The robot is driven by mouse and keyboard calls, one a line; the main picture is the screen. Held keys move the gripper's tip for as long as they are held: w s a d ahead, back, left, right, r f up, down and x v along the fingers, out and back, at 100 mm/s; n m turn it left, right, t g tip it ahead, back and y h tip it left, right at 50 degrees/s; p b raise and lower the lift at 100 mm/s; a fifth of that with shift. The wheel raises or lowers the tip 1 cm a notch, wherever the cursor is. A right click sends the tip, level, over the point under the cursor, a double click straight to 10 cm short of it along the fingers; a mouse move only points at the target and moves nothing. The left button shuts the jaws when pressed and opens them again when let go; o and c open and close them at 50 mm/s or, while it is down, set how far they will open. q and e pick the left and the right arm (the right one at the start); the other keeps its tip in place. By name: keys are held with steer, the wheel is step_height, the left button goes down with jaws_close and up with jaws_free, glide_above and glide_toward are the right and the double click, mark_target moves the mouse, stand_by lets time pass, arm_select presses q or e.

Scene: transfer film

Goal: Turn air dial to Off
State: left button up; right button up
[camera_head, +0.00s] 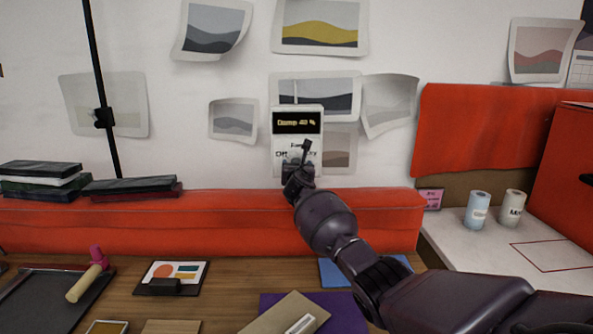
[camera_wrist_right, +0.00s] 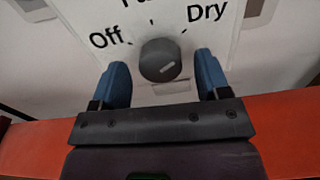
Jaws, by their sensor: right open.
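A white air control panel (camera_head: 297,137) hangs on the wall, with a dark display reading "Damp 40 %". Its dark grey round dial (camera_wrist_right: 160,60) shows in the right wrist view, with "Off" printed to its upper left and "Dry" to its upper right. A short pale mark on the dial's face sits low and right of its middle. My right gripper (camera_wrist_right: 161,62) is open, its blue fingers one on each side of the dial, with small gaps visible. In the head view my right gripper (camera_head: 301,168) covers the dial. My left gripper is not in view.
A red padded ledge (camera_head: 200,222) runs below the panel. Two rolls (camera_head: 477,210) stand on the white counter at right. Loose prints surround the panel.

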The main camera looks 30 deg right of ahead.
steer(key=shift+w+d, duration=0.15)
steer(key=shift+w, duration=0.05)
